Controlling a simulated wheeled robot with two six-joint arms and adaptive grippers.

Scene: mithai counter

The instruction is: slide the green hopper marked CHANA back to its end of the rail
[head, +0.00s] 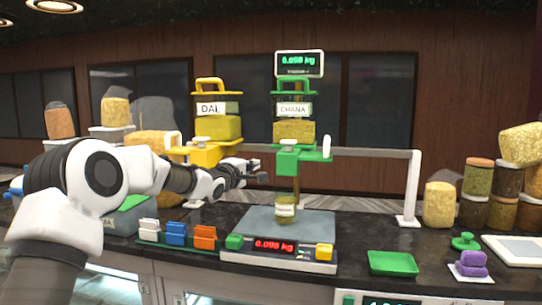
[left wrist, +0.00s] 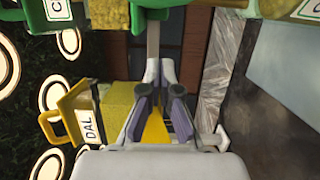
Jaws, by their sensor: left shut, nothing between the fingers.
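The green hopper marked CHANA (head: 294,132) hangs upright on the rail (head: 370,153), above the counter scale (head: 280,255). Its clear body holds yellow grains, and a green spout block is at its front. A small jar (head: 285,207) with yellowish contents stands on the scale plate below it. My left gripper (head: 262,171) is shut and empty, to the left of the green spout block and apart from it. The left wrist view shows its fingers (left wrist: 163,85) with a green part (left wrist: 50,14) at the upper left. My right gripper is not in view.
The yellow DAL hopper (head: 213,128) stands on the rail just left of the green one, close to my left arm. Coloured blocks (head: 176,234) sit left of the scale. A green tray (head: 392,262) and stacked jars (head: 478,175) are at the right.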

